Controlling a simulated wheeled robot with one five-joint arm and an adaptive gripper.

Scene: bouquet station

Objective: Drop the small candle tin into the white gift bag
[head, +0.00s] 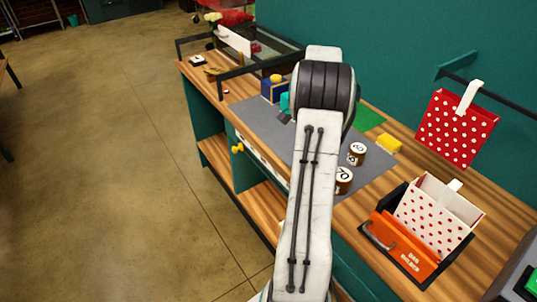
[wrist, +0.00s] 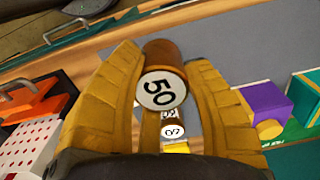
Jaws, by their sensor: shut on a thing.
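In the head view my own arm hides the gripper and this tin. Two other brown tins with white labels, one marked 60 (head: 357,153) and one in front of it (head: 343,180), stand on the grey mat. The white gift bag with red dots (head: 432,222) stands open in a dark holder with an orange front at the right. Part of the bag shows at the lower left of the wrist view (wrist: 28,150).
A red bag with white dots (head: 457,127) hangs from a wall rail above the bench. A yellow block (head: 389,144) lies near the tins. A dark-framed rack (head: 235,50) stands at the far end. The orange holder front (head: 405,250) has a handle.

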